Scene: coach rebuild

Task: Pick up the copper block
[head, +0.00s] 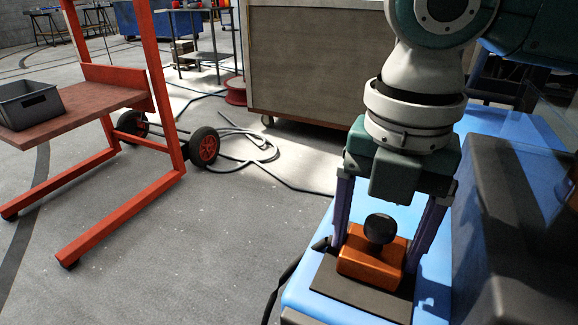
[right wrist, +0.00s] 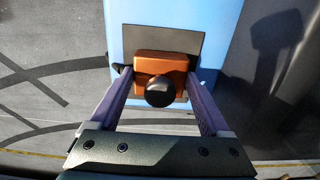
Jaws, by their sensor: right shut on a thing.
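The copper block (head: 364,267) is an orange-brown block with a round black knob on top. It sits over a dark flat mat (head: 345,295) on a blue surface (head: 300,290). My right gripper (head: 376,258) comes down from above with one finger on each side of the block, shut on it. In the right wrist view the block (right wrist: 150,65) lies between the fingertips of the right gripper (right wrist: 162,78), with the knob towards the camera. Whether the block's underside touches the mat is hard to tell. My left gripper is in neither view.
A dark padded block (head: 520,220) stands close to the right of the gripper. On the left are a red trolley (head: 110,200) with a grey bin (head: 28,103) on its shelf. A grey cabinet (head: 310,60) stands behind. A coiled cable (head: 250,150) lies on the floor.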

